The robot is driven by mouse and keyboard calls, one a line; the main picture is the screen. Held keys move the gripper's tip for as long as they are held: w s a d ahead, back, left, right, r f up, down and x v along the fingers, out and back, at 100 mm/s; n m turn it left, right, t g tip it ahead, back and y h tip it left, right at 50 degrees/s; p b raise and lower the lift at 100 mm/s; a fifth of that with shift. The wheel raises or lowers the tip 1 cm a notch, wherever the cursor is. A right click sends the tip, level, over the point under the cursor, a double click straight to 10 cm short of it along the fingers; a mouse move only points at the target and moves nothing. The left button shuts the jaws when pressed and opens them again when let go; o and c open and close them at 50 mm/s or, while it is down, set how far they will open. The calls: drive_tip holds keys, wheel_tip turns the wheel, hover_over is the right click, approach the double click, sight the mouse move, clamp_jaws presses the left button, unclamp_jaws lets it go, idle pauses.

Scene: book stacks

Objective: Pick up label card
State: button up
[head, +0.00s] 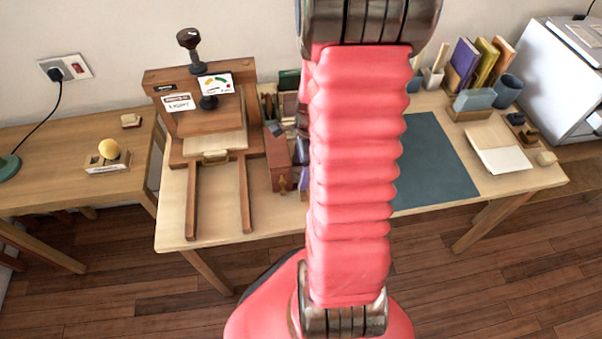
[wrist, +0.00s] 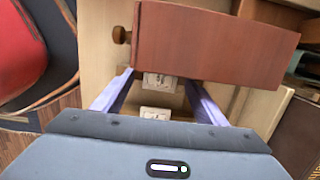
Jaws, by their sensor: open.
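My gripper (wrist: 158,84) is open in the wrist view, its two purple fingers spread apart, pointing toward a reddish-brown box. Between the fingers are two small cream pieces with dark marks. One (wrist: 158,79) is by the box's lower edge, between the fingertips; the other (wrist: 155,113) is nearer the gripper's body. They look like label cards, but I cannot tell which is the one named. Neither finger clearly touches them. In the head view the purple fingers (head: 303,178) show beside my arm; the cards are hidden there.
The reddish-brown box (wrist: 215,45) with a knob stands close ahead; it also shows in the head view (head: 278,158). A wooden press (head: 177,125) stands left. A dark green mat (head: 435,165) lies right, its visible part clear. Books (head: 465,60) stand at the back right.

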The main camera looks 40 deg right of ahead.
drive_tip(key=c, duration=1.1)
wheel_tip(320, 180, up, 18)
drive_tip(key=shift+r, duration=0.1)
idle(0.4)
idle(0.5)
